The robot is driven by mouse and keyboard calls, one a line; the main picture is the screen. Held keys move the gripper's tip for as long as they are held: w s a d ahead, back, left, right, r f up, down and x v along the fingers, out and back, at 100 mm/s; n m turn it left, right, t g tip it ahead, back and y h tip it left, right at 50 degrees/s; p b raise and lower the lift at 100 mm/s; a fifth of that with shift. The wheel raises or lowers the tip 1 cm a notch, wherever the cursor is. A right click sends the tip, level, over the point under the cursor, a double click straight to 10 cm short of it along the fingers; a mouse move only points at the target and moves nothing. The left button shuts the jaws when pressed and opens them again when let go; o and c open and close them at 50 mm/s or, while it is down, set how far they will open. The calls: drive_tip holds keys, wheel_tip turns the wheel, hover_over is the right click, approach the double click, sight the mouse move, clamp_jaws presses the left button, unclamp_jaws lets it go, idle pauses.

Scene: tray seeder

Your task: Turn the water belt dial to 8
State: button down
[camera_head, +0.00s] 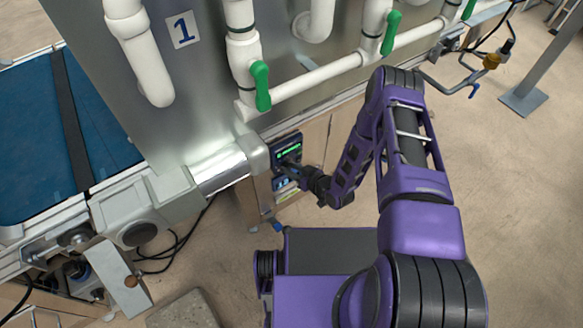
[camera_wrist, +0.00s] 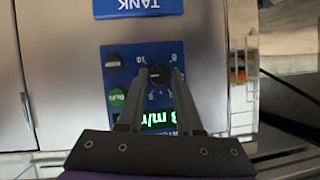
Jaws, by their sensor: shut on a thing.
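The dial (camera_wrist: 160,74) is a small dark round knob on a blue control panel (camera_wrist: 133,58), seen upside down in the wrist view. My gripper (camera_wrist: 159,76) is shut on the dial, with one finger on each side of it. Scale numbers show beside the dial, among them 10 and 0. A green lit display (camera_wrist: 160,119) on the panel shows a figure that looks like 8 with a speed unit, partly covered by my fingers. In the head view the panel (camera_head: 287,149) is on the machine's side, and my gripper (camera_head: 295,172) reaches it.
A green RUN button (camera_wrist: 116,97) and a dark button (camera_wrist: 113,63) sit beside the dial. A blue TANK label (camera_wrist: 138,6) is at the top edge. White pipes with a green valve handle (camera_head: 261,86) run above the panel.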

drive_tip(key=shift+a+n+h, duration=0.1)
drive_tip(key=shift+n+h, duration=0.2)
drive_tip(key=shift+n, duration=0.1)
idle(0.3)
drive_tip(key=c, duration=0.6)
unclamp_jaws()
drive_tip(key=shift+o, duration=0.2)
drive_tip(key=p+v, duration=0.2)
drive_tip(key=v, duration=1.5)
drive_tip(key=shift+s, duration=0.35)
